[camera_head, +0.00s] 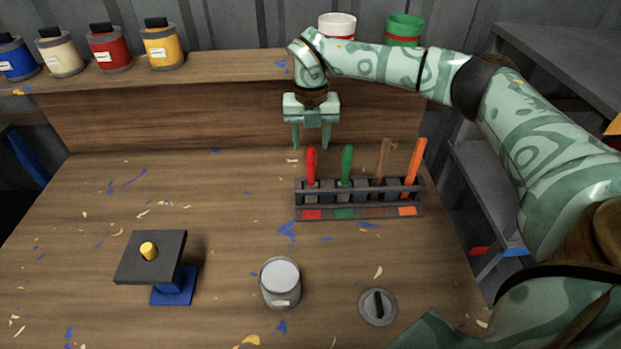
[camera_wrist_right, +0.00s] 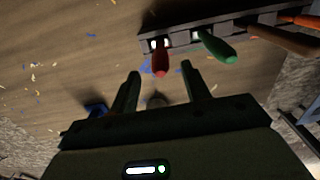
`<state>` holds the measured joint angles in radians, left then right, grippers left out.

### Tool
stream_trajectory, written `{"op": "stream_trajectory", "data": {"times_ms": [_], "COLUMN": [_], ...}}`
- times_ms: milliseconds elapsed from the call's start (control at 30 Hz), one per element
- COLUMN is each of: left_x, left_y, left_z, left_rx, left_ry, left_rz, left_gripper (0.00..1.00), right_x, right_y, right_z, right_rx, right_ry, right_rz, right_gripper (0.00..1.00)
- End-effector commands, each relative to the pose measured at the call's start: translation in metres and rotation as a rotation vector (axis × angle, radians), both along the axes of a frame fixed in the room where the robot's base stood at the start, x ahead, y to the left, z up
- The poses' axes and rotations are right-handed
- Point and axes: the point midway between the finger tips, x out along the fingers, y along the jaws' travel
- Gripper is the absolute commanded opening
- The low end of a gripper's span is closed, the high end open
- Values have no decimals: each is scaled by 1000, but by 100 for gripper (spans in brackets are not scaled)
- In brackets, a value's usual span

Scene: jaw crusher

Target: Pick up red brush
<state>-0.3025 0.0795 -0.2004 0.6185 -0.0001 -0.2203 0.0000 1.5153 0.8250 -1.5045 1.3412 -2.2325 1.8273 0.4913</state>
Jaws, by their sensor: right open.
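The red brush (camera_head: 311,164) stands upright, handle up, in the leftmost slot of a dark rack (camera_head: 359,199) on the wooden table. In the right wrist view the red handle (camera_wrist_right: 160,62) points towards the camera, ahead of and between the fingertips. My right gripper (camera_head: 311,146) is open and empty, pointing down just behind and above the red handle. It also shows in the right wrist view (camera_wrist_right: 160,70), where I see no contact with the brush. The brush's lower end is hidden by the rack. My left gripper is not in view.
The rack also holds green (camera_head: 347,163), brown (camera_head: 382,160) and orange (camera_head: 415,164) brushes. A grey can (camera_head: 281,284), a round lid (camera_head: 378,307) and a blue-based stand (camera_head: 153,258) are nearer. Paint bottles (camera_head: 109,47) line the back shelf. The table's left middle is clear.

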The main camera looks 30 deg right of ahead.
Motion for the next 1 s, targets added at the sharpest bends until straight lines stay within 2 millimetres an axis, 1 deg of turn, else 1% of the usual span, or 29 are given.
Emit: {"op": "stream_trajectory", "data": {"times_ms": [67,300,400,567,600,667,700,733,1000], "left_x": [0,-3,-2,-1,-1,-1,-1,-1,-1], "left_y": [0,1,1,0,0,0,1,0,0], "left_z": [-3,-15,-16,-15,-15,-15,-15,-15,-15], "left_rx": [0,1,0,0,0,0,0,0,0], "left_ry": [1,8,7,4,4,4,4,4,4], "left_rz": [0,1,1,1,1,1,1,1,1], "left_gripper": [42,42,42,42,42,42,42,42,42], "right_x": [0,-1,-1,-1,-1,-1,-1,-1,-1], "right_y": [0,0,0,0,0,0,0,0,0], "right_z": [-8,-48,-52,-51,-51,-51,-51,-51,-50], "right_rx": [0,0,1,1,1,1,0,1,0], "right_ry": [1,4,1,-1,-1,-1,0,1,0], "right_rz": [1,1,1,1,1,1,1,1,1], "right_gripper": [47,47,47,47,36,19,8,0,0]}}
